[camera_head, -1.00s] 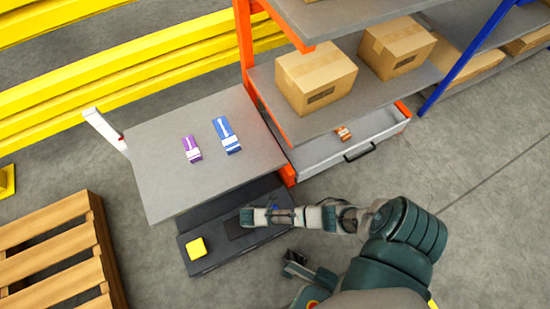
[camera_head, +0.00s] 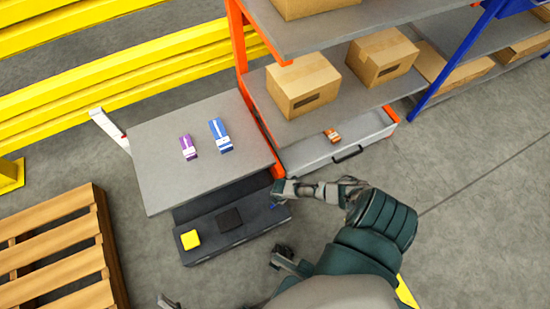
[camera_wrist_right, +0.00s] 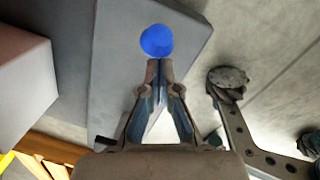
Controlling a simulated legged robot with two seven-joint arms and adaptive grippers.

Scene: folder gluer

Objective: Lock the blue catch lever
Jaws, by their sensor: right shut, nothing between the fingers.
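The blue catch lever shows its round blue knob (camera_wrist_right: 157,40) at the top centre of the right wrist view, over a grey panel. In the head view only a small blue bit (camera_head: 275,233) shows at the right end of the dark machine base (camera_head: 215,252). My right gripper (camera_wrist_right: 160,68) is shut and empty, its tips just below the knob in the wrist view; whether they touch cannot be told. In the head view, my right gripper (camera_head: 279,190) is above the base's right end. My left gripper (camera_head: 165,301) is partly in view at the bottom edge; its jaws are unclear.
The base carries a yellow block (camera_head: 190,239) and a black square (camera_head: 229,219). A grey table (camera_head: 165,185) holds a purple carton (camera_head: 188,147) and a blue carton (camera_head: 220,136). An open drawer (camera_head: 330,157) and orange rack stand behind. A wooden pallet (camera_head: 55,250) lies left.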

